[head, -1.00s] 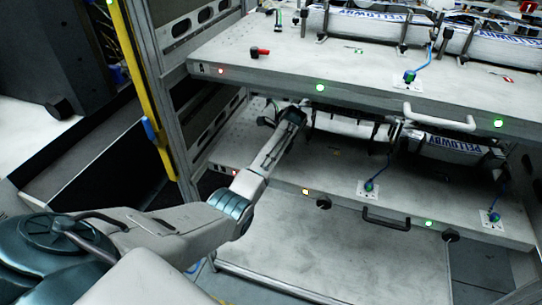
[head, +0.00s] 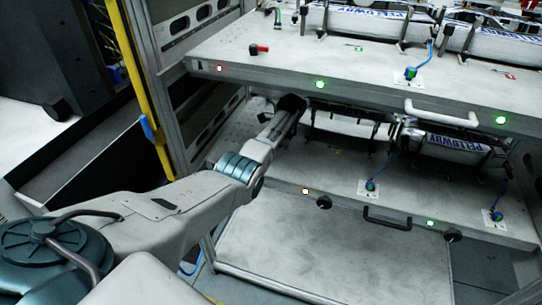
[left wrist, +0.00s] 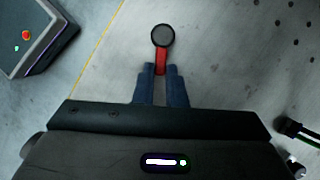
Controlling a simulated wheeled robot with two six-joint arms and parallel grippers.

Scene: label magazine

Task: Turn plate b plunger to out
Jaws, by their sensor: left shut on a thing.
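The plunger (left wrist: 161,58) shows in the left wrist view as a red handle with a round dark grey end pointing up the picture. My left gripper (left wrist: 160,70) has its two blue fingers on either side of the red handle, shut on it. In the head view my left arm reaches in under the upper plate (head: 350,75), over the left part of the lower plate (head: 320,170). The fingertips and the held plunger are hidden there by my arm and the upper plate. My right gripper is not in view.
A similar red and black plunger (head: 259,49) sits on the upper plate. Handles (head: 440,115) and lit lamps line the plate fronts. White label packs (head: 450,145) stand on the lower plate. A yellow post (head: 140,80) rises at left. Gaps between plates are narrow.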

